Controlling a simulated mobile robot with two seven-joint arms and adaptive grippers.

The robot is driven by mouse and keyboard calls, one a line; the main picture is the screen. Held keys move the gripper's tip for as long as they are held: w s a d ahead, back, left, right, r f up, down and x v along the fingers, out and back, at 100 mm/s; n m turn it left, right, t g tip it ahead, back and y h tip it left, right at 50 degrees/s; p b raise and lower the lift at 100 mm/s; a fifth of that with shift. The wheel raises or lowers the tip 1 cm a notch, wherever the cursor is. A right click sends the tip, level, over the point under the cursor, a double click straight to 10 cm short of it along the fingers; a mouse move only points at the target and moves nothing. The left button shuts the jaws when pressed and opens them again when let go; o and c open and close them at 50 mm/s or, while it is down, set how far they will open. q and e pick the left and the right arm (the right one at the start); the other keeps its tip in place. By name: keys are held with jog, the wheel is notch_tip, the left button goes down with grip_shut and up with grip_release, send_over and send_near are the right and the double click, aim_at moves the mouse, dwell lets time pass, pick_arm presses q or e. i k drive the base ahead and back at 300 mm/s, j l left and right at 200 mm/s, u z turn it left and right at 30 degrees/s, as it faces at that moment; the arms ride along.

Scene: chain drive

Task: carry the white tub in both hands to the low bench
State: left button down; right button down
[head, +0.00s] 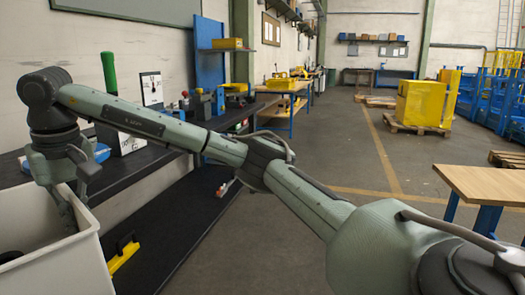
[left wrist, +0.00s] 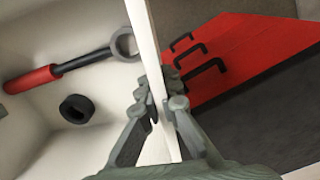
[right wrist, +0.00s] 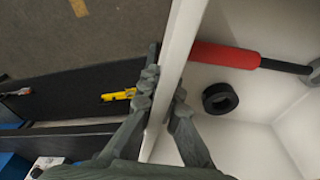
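The white tub (head: 62,262) is at the bottom left of the head view, cut off by the picture edge. It also shows in the left wrist view (left wrist: 60,140) and the right wrist view (right wrist: 245,150). A red-handled wrench (left wrist: 78,67) and a black ring (left wrist: 77,109) lie inside. My right gripper (head: 72,190) has its fingers on both sides of a tub wall, seen close in the right wrist view (right wrist: 164,88). My left gripper (left wrist: 158,95) pinches another wall; it is outside the head view. What supports the tub's underside is hidden.
A wooden-topped bench (head: 485,184) with blue legs stands at the right. A dark workbench (head: 130,170) with tools and a lower black shelf (head: 190,225) run along the left wall. A yellow-wrapped pallet load (head: 423,103) stands farther back. The middle floor is clear.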

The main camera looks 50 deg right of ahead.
aim_at(502, 183)
jog(key=z, duration=3.3)
jog(key=i+z, duration=0.35)
jog(key=i, duration=2.4)
